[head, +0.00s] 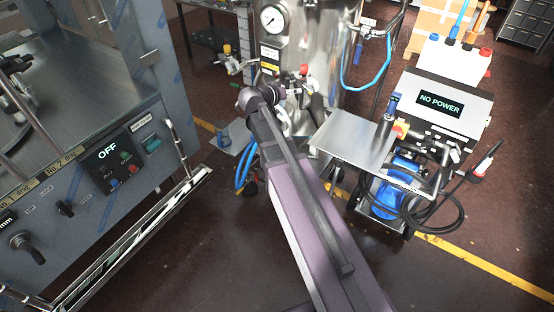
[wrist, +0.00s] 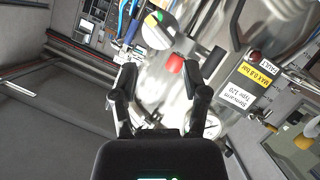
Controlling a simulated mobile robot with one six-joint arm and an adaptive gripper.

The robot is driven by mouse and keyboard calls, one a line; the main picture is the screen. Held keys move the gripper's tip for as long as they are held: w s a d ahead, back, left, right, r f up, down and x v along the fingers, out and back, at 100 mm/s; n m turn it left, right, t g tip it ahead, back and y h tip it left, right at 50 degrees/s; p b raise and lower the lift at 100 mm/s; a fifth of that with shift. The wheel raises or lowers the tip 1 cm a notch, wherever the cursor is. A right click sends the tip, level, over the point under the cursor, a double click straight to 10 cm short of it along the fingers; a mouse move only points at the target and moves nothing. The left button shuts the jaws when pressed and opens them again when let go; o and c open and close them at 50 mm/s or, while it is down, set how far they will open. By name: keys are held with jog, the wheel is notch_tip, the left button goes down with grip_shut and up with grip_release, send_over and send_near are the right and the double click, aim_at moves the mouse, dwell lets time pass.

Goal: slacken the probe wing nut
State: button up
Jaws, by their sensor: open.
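My gripper (wrist: 160,78) is open in the wrist view, with its two black fingers apart and nothing clearly held between them. A red knob (wrist: 175,63) shows between and beyond the fingertips, near the right finger. It seems to be the red knob (head: 303,69) on the steel tank (head: 330,60) in the head view. There my arm ends in front of the tank's lower part, and the gripper is mostly hidden behind the wrist. I cannot clearly make out the probe wing nut in either view; the fittings beyond the fingers are blurred.
A pressure gauge (head: 272,17) and a yellow-knobbed valve (head: 227,49) sit on the tank's left. A steel plate (head: 350,138) and a cart display reading NO POWER (head: 440,103) stand at right. A machine panel reading OFF (head: 108,153) stands left.

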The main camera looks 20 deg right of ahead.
jog(key=s+a+f+n+g+y, duration=0.2)
jog(key=s+a+f+y, duration=0.3)
jog(key=s, duration=0.4)
jog(key=s+a+f+n+g+y+b, duration=0.1)
jog(key=s+a+f+n+g+y, duration=0.1)
jog(key=s+a+f+y, duration=0.3)
jog(key=shift+s+a+f+n+g, duration=0.4)
jog(key=shift+s+f+g, duration=0.3)
jog(key=shift+s+f, duration=0.95)
jog(key=shift+s+r, duration=0.2)
jog(key=shift+r, duration=0.05)
jog(key=w+d+r+t+h+b, duration=0.2)
jog(key=w+d+t+h+b, duration=0.1)
jog(key=w+d+h+b, duration=0.4)
jog(key=w+d+r+n+t+h+b, duration=0.1)
jog(key=w+r+n+t+h, duration=0.3)
jog(key=w+r+n+t, duration=0.1)
jog(key=shift+w+r+t+b, duration=0.3)
jog(key=shift+w+r+t, duration=0.45)
jog(key=shift+r+t, duration=0.5)
